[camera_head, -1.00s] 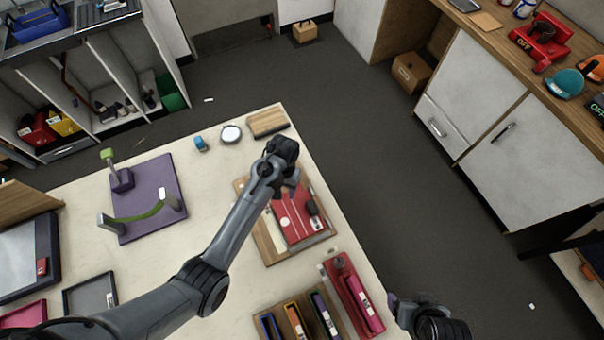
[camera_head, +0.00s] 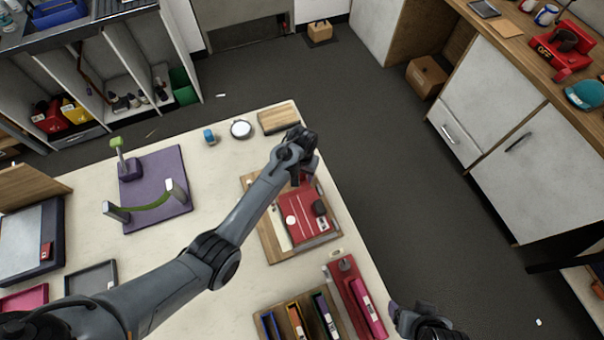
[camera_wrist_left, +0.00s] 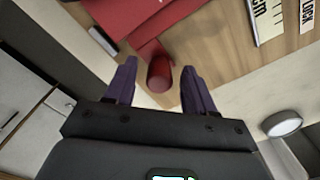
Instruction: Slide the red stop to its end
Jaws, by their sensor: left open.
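A red cylindrical stop (camera_wrist_left: 160,72) shows in the left wrist view, at the edge of a red plate (camera_wrist_left: 125,15) on a wooden board (camera_wrist_left: 225,45). My left gripper (camera_wrist_left: 158,68) is open, its two purple fingers on either side of the stop, with gaps visible. In the head view, my left gripper (camera_head: 304,176) is over the far end of the red plate (camera_head: 303,218) and hides the stop. The wooden board (camera_head: 262,238) lies near the table's right edge. My right gripper (camera_head: 412,314) is at the lower right, off the table; its jaws are unclear.
A rack of coloured bars (camera_head: 300,315) and a red holder (camera_head: 343,270) stand nearer on the table (camera_head: 205,135). A round white disc (camera_head: 240,129), a small blue item (camera_head: 209,136) and a wooden block (camera_head: 278,117) lie beyond the board. A purple fixture (camera_head: 165,165) stands left.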

